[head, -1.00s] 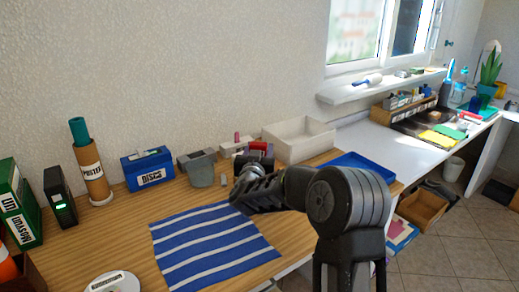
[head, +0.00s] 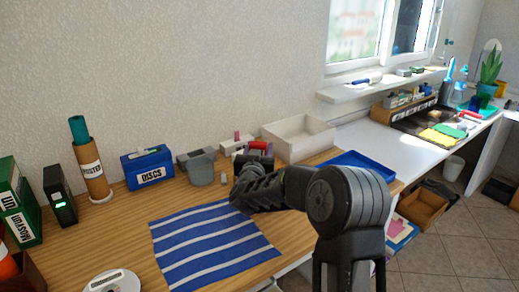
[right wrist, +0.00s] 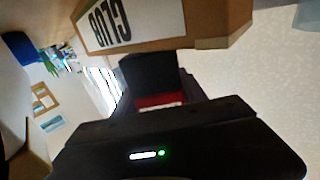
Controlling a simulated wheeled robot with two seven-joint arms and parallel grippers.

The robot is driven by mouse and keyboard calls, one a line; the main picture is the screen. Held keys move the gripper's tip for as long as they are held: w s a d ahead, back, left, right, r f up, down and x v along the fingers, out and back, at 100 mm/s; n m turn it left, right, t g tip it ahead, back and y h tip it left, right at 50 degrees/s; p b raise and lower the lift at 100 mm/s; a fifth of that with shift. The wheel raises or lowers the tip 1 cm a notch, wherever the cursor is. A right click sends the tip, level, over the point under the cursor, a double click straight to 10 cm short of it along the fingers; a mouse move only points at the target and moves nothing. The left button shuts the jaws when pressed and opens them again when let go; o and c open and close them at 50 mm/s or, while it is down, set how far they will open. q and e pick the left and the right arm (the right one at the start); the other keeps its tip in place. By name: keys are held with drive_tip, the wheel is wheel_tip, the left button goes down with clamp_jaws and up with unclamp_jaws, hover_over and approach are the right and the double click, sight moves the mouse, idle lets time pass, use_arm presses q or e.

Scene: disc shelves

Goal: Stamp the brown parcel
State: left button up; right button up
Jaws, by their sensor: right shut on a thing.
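My right gripper (head: 256,176) is at the far side of the wooden desk, just beyond the striped cloth. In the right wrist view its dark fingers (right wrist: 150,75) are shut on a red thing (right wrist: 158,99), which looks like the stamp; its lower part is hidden. A red piece (head: 259,146) also shows just beyond the gripper in the head view. A brown cardboard surface with a white printed label (right wrist: 190,32) is close beyond the fingers in the wrist view; I cannot tell if it is the parcel. My left gripper is not in view.
A blue and white striped cloth (head: 212,245) lies on the desk. An open brown box (head: 424,208) is lower right.

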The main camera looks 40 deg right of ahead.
drive_tip(key=shift+f, duration=0.4)
idle(0.6)
drive_tip(key=shift+r, duration=0.15)
wheel_tip(320, 180, up, 7)
drive_tip(key=p, duration=0.4)
drive_tip(key=shift+p, duration=0.4)
idle(0.6)
